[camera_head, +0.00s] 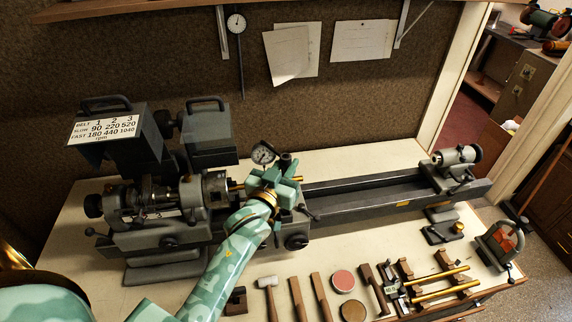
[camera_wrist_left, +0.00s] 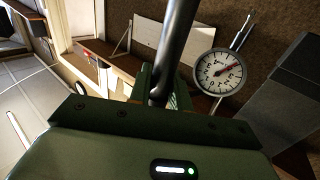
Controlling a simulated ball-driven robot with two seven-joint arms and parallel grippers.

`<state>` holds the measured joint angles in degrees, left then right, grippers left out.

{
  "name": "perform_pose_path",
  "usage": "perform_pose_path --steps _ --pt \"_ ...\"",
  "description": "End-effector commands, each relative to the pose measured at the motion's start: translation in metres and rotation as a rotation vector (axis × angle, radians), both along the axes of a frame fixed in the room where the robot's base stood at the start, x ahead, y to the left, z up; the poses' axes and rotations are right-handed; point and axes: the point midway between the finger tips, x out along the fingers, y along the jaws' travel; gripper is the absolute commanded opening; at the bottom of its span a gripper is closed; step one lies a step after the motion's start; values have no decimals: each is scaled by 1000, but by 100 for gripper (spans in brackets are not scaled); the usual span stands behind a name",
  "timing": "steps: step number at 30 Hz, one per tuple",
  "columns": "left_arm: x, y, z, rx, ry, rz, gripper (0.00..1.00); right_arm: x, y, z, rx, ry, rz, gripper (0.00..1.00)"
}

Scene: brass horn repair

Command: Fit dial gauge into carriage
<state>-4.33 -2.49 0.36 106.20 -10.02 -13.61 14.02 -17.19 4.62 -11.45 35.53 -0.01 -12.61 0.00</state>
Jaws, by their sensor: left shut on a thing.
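The dial gauge (camera_head: 263,154) has a round white face and stands just above the lathe carriage (camera_head: 290,222), near the middle of the head view. My left gripper (camera_head: 277,176) reaches over the carriage from the front and is shut on the gauge; its fingers hide the grip and much of the carriage top. In the left wrist view the gauge face (camera_wrist_left: 218,72) shows beside a dark rod (camera_wrist_left: 175,45), with a silvery stem running up and right. Whether the gauge touches the carriage is hidden. My right gripper is not in view.
The headstock (camera_head: 165,220) is at left and the tailstock (camera_head: 455,168) at right, with the bare lathe bed (camera_head: 370,187) between carriage and tailstock. Mallets, tins and brass rods (camera_head: 440,293) lie on the bench front. Another gauge (camera_head: 236,23) hangs on the wall.

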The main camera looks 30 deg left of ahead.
Motion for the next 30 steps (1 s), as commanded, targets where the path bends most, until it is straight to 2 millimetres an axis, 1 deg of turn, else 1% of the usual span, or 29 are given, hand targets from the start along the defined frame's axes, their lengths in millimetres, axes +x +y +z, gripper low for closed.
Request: perform_pose_path --steps 30 --pt "1 0 -24 -1 -6 0 0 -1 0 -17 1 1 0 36"
